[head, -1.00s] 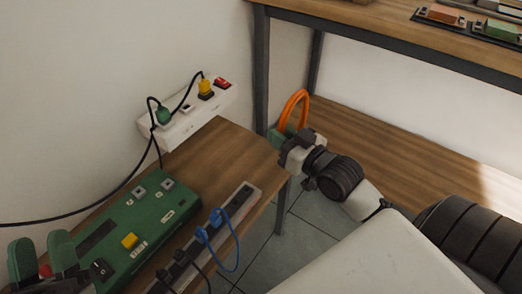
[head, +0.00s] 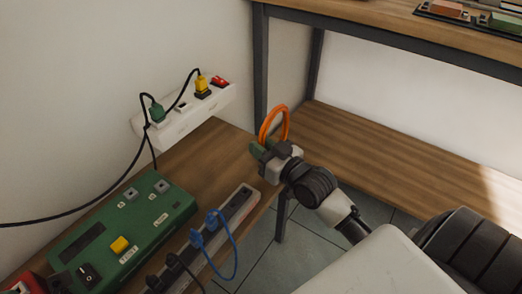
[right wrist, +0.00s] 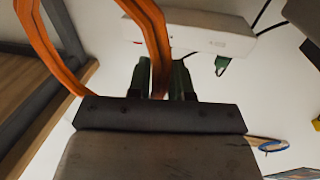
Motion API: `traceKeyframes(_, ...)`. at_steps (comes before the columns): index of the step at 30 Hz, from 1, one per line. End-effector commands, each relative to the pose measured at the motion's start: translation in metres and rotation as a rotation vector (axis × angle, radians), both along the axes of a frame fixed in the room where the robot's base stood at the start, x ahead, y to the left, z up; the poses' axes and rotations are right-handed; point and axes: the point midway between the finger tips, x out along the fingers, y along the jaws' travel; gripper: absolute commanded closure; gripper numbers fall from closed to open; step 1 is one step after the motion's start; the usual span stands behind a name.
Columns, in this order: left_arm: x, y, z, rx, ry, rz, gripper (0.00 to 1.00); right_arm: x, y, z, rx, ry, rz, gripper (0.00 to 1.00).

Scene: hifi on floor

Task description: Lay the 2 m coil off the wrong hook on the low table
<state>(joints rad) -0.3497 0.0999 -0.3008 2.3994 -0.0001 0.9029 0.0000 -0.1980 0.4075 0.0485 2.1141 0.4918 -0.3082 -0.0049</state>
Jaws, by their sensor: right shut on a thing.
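The orange coil (head: 283,122) stands upright as a loop in my right gripper (head: 261,150). This gripper is shut on the coil's lower part, above or beside the far right corner of the low wooden table (head: 205,160); I cannot tell how high. In the right wrist view the orange strands (right wrist: 152,25) pass down between the two green fingers (right wrist: 161,80). The coil's lower end is hidden by the gripper. My left gripper is not in view. No hook shows clearly.
The low table carries a green switch box (head: 125,228) and a grey socket strip (head: 236,205) with blue and black plugs. A white wall socket strip (head: 185,118) is behind it. A dark shelf post (head: 260,65) rises close behind the coil. Bare wood lies between box and wall strip.

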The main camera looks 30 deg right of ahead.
Motion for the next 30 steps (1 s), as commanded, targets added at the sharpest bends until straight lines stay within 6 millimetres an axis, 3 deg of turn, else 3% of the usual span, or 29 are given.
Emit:
traceKeyframes(10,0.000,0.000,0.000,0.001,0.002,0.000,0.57,0.000,0.000,-0.002,-0.001,-0.001,0.000,1.00)
traceKeyframes(11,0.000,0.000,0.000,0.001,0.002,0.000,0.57,0.000,0.000,-0.003,0.000,-0.001,0.000,0.78)
traceKeyframes(16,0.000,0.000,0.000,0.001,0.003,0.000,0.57,0.000,0.000,-0.002,0.000,-0.001,0.000,0.54)
traceKeyframes(26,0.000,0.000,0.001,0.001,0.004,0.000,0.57,-0.001,0.000,0.002,0.000,-0.002,0.000,0.54)
traceKeyframes(30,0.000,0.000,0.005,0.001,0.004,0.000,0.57,-0.015,-0.003,0.001,-0.001,0.003,-0.001,0.54)
